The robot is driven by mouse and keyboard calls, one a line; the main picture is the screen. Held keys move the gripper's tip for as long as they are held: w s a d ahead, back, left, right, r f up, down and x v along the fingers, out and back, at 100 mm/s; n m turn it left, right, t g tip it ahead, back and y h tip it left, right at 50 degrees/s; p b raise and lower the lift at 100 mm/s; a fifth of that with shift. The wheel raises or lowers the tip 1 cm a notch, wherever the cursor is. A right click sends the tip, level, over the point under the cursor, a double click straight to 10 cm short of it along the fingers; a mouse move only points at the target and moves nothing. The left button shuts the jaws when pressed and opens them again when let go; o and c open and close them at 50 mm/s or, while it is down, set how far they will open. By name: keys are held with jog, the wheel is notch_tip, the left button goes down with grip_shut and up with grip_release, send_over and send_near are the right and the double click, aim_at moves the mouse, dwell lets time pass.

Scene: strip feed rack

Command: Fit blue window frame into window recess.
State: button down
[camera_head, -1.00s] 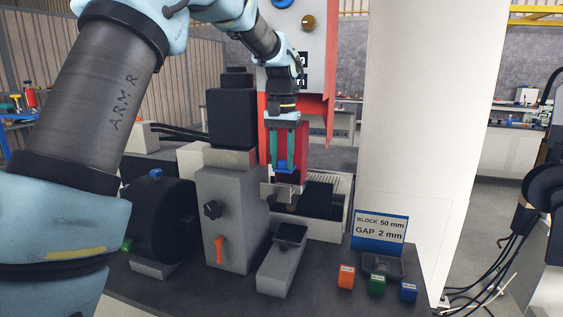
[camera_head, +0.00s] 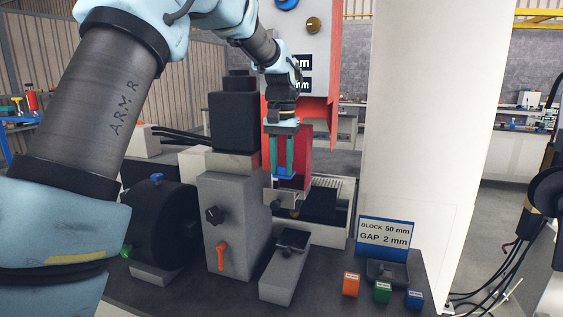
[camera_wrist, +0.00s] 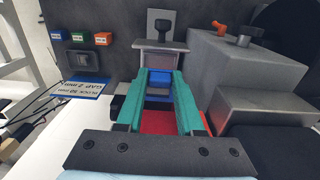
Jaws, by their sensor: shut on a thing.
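My gripper (camera_head: 282,170) points down with two teal fingers, in front of a red panel. It is shut on the blue window frame (camera_head: 286,173), a small blue piece between the fingertips. The frame also shows in the wrist view (camera_wrist: 160,88), between the ends of the fingers, which partly hide it. A pale metal plate (camera_wrist: 160,46) lies just beyond the fingertips. In the head view the frame is close above pale metal; I cannot tell if they touch. I cannot make out the window recess clearly.
A grey block with an orange lever (camera_head: 222,256) stands left of my gripper. A low grey block (camera_head: 285,266) lies in front. At right are a gap sign (camera_head: 384,236), a dark tray and orange (camera_head: 351,284), green (camera_head: 382,292) and blue (camera_head: 414,299) blocks.

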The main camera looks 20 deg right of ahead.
aim_at(282, 175)
jog(key=shift+f+b, duration=1)
jog(key=shift+f, duration=1.05)
jog(key=shift+p, duration=0.7)
jog(key=shift+f+b, duration=0.5)
jog(key=shift+f, duration=0.45)
jog(key=shift+c, duration=2.3)
grip_release()
jog(key=shift+r, duration=0.1)
notch_tip(282, 175, up, 11)
jog(key=shift+f+b, duration=0.15)
jog(key=shift+b, duration=1.1)
